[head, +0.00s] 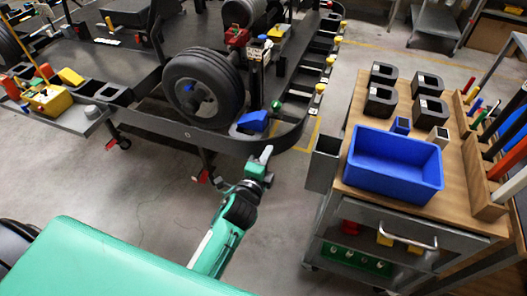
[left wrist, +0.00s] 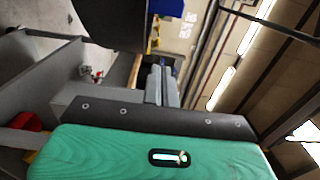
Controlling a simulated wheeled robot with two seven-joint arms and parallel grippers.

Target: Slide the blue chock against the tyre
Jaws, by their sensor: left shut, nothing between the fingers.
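The blue chock (head: 254,122) lies on the dark stand's rim, just to the right of the tyre (head: 203,88) in the head view. Whether it touches the tyre I cannot tell. The black tyre stands upright on the stand. My left gripper (head: 264,156) is shut and empty, in front of and a little below the chock in the picture, apart from it. Its closed fingers also show in the left wrist view (left wrist: 160,86). A blue patch (left wrist: 166,8) at that view's top edge is cut off, and may be the chock. My right gripper is not in view.
A wooden-topped trolley (head: 340,176) stands at the right with a blue bin (head: 394,163) and several black blocks. A yellow box (head: 48,101) sits on a tray at the far left. The stand's raised rim (head: 220,141) curves ahead of my gripper. Grey floor lies between stand and trolley.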

